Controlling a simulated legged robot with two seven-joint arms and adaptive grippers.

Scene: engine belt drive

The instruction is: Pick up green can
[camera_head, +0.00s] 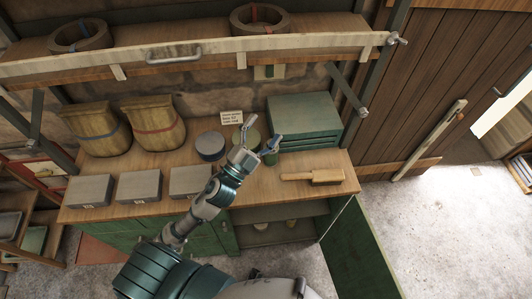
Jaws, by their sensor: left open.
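My left gripper (264,130) is open over the bench top, its two fingers spread apart and pointing toward the back. No thing shows clearly held between the fingers. My right gripper is not in view.
A shelf edge (200,53) runs above. A green cabinet door (360,255) hangs open below.

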